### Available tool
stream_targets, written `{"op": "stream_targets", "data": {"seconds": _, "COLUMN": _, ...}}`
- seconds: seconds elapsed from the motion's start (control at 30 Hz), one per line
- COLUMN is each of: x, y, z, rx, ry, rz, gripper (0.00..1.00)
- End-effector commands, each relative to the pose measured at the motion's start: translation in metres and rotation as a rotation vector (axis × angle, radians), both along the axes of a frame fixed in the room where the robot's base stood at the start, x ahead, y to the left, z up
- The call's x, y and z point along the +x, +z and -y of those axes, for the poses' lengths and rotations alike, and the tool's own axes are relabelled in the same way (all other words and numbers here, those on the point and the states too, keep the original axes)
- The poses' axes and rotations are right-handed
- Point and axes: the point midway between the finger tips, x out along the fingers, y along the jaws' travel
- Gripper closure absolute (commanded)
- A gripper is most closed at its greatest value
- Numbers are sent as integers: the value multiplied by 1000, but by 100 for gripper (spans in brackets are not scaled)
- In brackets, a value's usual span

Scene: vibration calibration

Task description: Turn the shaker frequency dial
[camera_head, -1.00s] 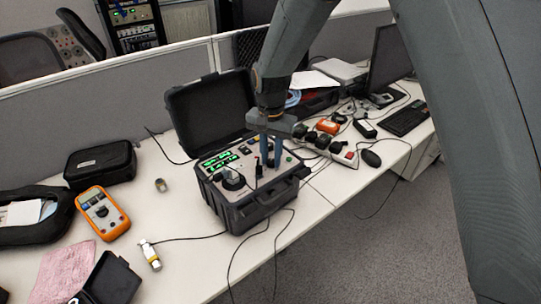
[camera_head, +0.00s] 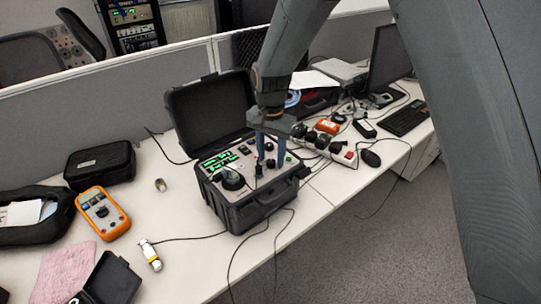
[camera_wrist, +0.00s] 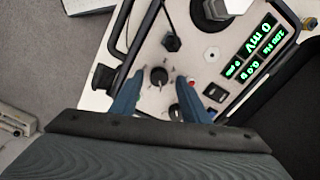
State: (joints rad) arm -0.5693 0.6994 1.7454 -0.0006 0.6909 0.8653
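The shaker unit is an open black case (camera_head: 250,212) with a light panel, green displays (camera_head: 220,160) and several knobs. The small black dial (camera_wrist: 158,76) with a pointer mark sits on the panel in the wrist view; in the head view it shows as a small dark knob (camera_head: 270,163). My gripper (camera_wrist: 160,80) is open, with one blue finger on each side of the dial. Gaps show between the dial and both fingers in the wrist view. In the head view my gripper (camera_head: 270,157) points down over the panel's right part. Fingertip height above the panel is unclear.
A dark hexagonal knob (camera_wrist: 171,42), a black rocker switch (camera_wrist: 215,92) and a red button (camera_wrist: 192,82) are close to the fingers. The raised case lid (camera_head: 210,115) stands behind. A power strip (camera_head: 335,151) lies right; an orange multimeter (camera_head: 102,213) lies left.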

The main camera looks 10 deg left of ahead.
Motion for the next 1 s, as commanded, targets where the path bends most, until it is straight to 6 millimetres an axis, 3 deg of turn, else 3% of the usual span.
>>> {"op": "stream_targets", "data": {"seconds": 0.27, "x": -1, "y": 5, "z": 0, "rx": -1, "ry": 0, "rz": -2, "gripper": 58}}
{"op": "stream_targets", "data": {"seconds": 0.7, "x": 1, "y": 68, "z": 0, "rx": 1, "ry": 0, "rz": 1, "gripper": 58}}
{"op": "stream_targets", "data": {"seconds": 1.0, "x": 0, "y": 78, "z": 0, "rx": -1, "ry": 0, "rz": -1, "gripper": 58}}
